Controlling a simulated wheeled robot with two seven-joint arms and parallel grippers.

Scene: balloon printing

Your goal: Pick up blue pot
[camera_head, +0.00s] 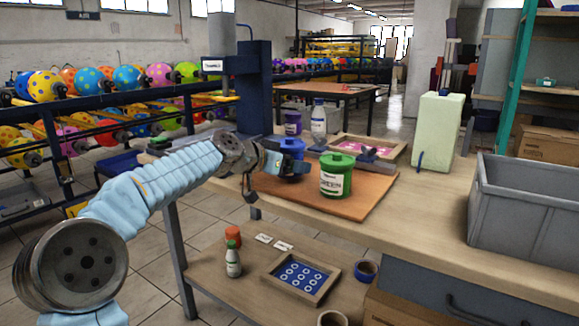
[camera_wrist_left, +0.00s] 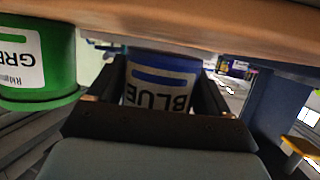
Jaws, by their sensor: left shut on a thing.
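In the left wrist view the blue pot (camera_wrist_left: 160,82), labelled BLUE, appears upside down between the two dark fingers of my left gripper (camera_wrist_left: 158,92). The gripper is shut on the pot. I cannot tell whether the pot touches the board or is slightly above it. My right gripper is not in view.
A green pot (camera_head: 337,177) stands close to the right on a brown board (camera_head: 362,204); it also shows in the left wrist view (camera_wrist_left: 38,55). A grey crate (camera_head: 530,225) is at right.

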